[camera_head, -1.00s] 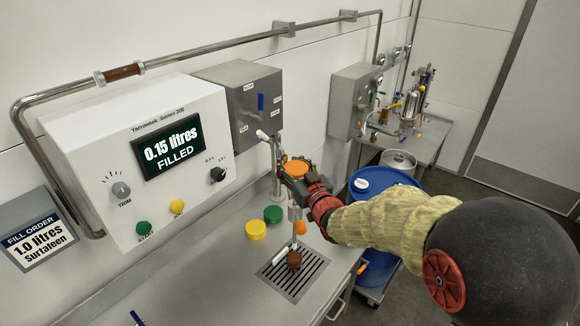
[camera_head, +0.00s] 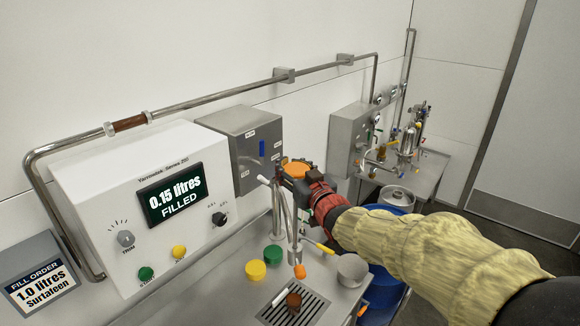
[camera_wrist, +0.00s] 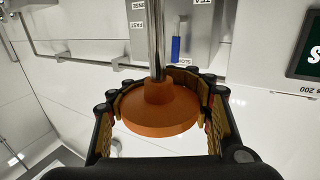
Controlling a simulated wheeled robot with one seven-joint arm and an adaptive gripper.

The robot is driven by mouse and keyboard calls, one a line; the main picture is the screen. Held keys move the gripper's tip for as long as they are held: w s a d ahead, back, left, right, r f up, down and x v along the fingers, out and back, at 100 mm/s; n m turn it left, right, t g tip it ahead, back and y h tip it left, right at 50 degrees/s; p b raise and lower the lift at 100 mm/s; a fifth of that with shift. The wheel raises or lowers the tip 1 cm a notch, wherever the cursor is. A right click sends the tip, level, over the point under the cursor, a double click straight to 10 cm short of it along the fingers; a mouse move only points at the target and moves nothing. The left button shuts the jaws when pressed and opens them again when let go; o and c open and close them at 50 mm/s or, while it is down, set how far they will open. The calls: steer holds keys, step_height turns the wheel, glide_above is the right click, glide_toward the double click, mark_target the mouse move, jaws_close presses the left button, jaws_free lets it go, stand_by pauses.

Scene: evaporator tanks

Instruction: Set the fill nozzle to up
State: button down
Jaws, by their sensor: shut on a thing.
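The fill nozzle's orange round head (camera_head: 297,169) shows at the top of the filling stand in the head view. My gripper (camera_head: 290,178) is shut around it. In the wrist view the orange head (camera_wrist: 160,112) sits between the padded fingers of my gripper (camera_wrist: 160,100), with a steel rod (camera_wrist: 156,40) running from it. A steel stand (camera_head: 277,212) is behind and below the gripper. An orange tip (camera_head: 300,271) hangs above the drain grate (camera_head: 318,305). My fingers partly hide the nozzle's lower side.
The control panel (camera_head: 140,200) and grey switch box (camera_head: 243,150) stand close behind. A blue drum (camera_head: 385,292) is at the right, partly hidden by my arm.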

steer(key=shift+r, duration=0.55)
steer(key=c, duration=1.5)
jaws_free()
steer(key=o, duration=0.7)
steer(key=shift+f, duration=0.25)
steer(key=shift+o, duration=0.2)
steer(key=shift+s, duration=0.1)
steer(key=v, duration=1.1)
steer(key=shift+s+d, duration=0.2)
steer(key=shift+s, duration=0.15)
